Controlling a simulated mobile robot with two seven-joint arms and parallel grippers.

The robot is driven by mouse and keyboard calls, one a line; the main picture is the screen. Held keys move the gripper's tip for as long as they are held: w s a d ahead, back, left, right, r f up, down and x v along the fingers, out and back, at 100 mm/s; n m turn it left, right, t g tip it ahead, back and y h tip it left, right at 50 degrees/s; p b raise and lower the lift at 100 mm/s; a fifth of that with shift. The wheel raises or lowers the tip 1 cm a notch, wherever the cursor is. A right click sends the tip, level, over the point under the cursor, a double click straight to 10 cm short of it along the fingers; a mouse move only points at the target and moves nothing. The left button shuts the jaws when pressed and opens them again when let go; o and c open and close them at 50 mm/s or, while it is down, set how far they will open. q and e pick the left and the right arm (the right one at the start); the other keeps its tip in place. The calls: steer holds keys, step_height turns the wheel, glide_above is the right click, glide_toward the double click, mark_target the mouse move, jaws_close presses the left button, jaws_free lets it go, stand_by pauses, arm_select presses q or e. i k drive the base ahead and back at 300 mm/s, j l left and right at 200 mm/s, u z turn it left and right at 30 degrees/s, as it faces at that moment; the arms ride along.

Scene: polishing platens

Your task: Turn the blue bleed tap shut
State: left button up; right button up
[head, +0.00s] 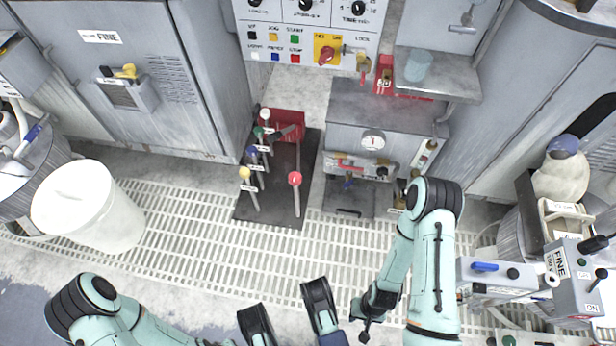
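A dark plate (282,190) with several coloured-knob levers stands left of the unit. A control panel (310,30) is behind. A white bin (88,207) is at left.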

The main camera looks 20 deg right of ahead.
mark_target(349, 183)
steer(key=u, duration=0.85)
steer(key=i+l+u, duration=0.1)
steer(key=u, duration=0.75)
steer(key=l+u, duration=0.1)
steer(key=u, duration=0.75)
steer(key=l+z, duration=0.15)
steer(key=z, duration=0.3)
steer(key=l+z, duration=0.1)
steer(key=z, duration=0.3)
steer(key=l+z, duration=0.1)
steer(key=z, duration=0.35)
steer(key=i+l+z, duration=0.1)
steer(key=z, duration=0.3)
steer(key=i+z, duration=0.1)
steer(key=z, duration=0.35)
steer(key=i+l+z, duration=0.1)
steer(key=z, duration=0.35)
steer(key=i+z, duration=0.1)
steer(key=z, duration=0.3)
